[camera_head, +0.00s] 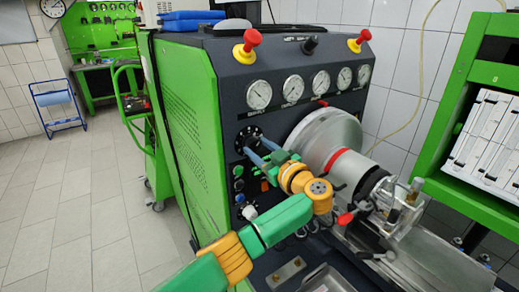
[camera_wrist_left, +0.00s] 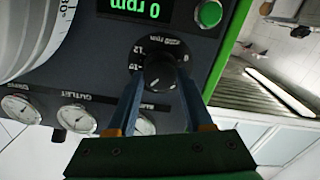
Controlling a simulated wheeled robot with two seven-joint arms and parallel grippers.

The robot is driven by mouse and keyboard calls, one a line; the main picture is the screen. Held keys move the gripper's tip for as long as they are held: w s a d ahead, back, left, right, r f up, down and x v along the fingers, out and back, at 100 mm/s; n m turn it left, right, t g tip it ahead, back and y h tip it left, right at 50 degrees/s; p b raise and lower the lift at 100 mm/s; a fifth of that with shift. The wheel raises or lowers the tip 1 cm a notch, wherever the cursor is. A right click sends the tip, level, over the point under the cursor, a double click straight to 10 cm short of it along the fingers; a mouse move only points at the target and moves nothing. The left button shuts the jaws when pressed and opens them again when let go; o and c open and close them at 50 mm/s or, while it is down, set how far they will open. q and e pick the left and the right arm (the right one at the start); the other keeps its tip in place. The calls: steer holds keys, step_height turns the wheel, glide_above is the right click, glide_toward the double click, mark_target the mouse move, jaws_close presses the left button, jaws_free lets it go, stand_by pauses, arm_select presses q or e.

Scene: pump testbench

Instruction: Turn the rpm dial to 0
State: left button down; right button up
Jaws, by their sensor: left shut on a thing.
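The rpm dial is a black round knob (camera_wrist_left: 160,72) on the dark panel, in the middle of the left wrist view, with white scale marks around it. The green display (camera_wrist_left: 143,10) beside it reads 0 rpm. My left gripper (camera_wrist_left: 157,88) has its two blue fingers on either side of the knob and is shut on it. In the head view my left gripper (camera_head: 257,150) reaches the panel's left side, and its fingers hide part of the dial face (camera_head: 246,135). My right gripper is not in view.
A green button (camera_wrist_left: 209,14) sits near the dial. A row of gauges (camera_head: 293,88) and red-yellow emergency knobs (camera_head: 246,47) line the panel above. A large metal disc (camera_head: 325,138) stands close right of the gripper. Small knobs and buttons (camera_head: 239,185) lie below.

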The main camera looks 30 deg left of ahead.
arm_select(q)
steer(key=n, duration=0.1)
steer(key=n+b, duration=0.1)
steer(key=n, duration=0.2)
steer(key=shift+f, duration=0.25)
steer(key=n+b, duration=0.2)
steer(key=n, duration=0.1)
steer(key=shift+n, duration=0.4)
steer(key=n+b, duration=0.3)
steer(key=n, duration=0.1)
steer(key=shift+f, duration=0.1)
steer(key=n+b, duration=0.3)
steer(key=n, duration=0.2)
steer(key=n+b, duration=0.2)
steer(key=n, duration=0.1)
steer(key=shift+n+g, duration=0.3)
steer(key=shift+n, duration=0.1)
steer(key=n+b, duration=0.1)
steer(key=n, duration=0.2)
steer(key=shift+n, duration=0.4)
steer(key=n+b, duration=0.1)
steer(key=n, duration=0.2)
steer(key=shift+r, duration=0.2)
steer(key=shift+n, duration=2)
